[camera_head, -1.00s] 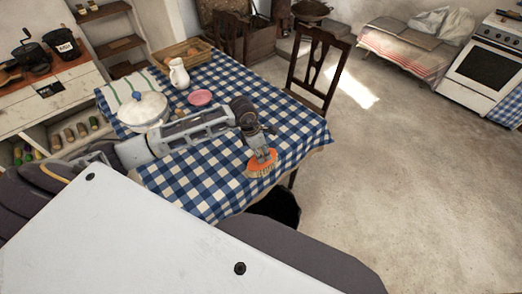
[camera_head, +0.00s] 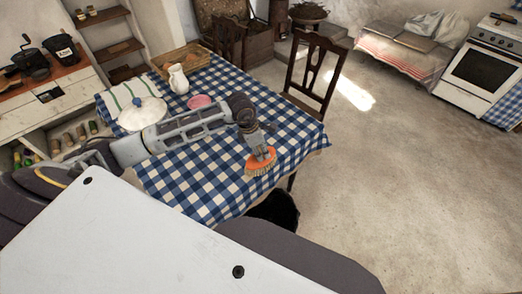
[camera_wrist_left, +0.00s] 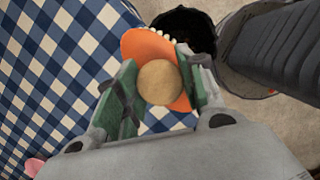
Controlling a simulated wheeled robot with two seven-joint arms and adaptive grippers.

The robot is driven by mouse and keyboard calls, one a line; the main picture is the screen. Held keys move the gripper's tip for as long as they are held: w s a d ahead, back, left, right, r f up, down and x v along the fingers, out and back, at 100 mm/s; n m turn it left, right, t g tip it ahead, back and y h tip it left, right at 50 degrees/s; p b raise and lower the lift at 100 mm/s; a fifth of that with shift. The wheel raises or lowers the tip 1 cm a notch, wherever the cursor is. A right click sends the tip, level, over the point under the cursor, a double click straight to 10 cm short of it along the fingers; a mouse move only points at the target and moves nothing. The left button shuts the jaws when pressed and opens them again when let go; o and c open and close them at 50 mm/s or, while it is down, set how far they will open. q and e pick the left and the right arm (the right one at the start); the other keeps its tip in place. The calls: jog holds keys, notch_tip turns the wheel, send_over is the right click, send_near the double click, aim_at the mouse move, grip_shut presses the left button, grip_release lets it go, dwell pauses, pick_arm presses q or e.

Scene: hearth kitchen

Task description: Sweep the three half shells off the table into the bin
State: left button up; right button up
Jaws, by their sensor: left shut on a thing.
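My left gripper (camera_head: 258,148) is shut on the round wooden knob of a brush (camera_head: 261,160) with an orange back and pale bristles. The brush is at the table's (camera_head: 195,195) front right part, close to the edge. In the left wrist view, the fingers grip the brush's knob (camera_wrist_left: 158,82) from both sides. A black bin (camera_head: 275,211) stands on the floor just below that edge; it also shows in the left wrist view (camera_wrist_left: 190,27). I cannot make out the half shells; the brush and gripper may cover them. My right gripper is not in view.
On the table, a white lidded pot (camera_head: 142,115), a pink bowl (camera_head: 200,102), a white jug (camera_head: 178,79) and a basket (camera_head: 182,58) stand left and back. A dark chair (camera_head: 313,75) is at the far right side. Open floor lies right.

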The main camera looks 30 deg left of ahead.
pick_arm(q)
jog(key=shift+r+p, duration=0.35)
jog(key=shift+r, duration=0.6)
jog(key=shift+r, duration=0.1)
dwell(0.6)
jog(key=shift+f, duration=0.2)
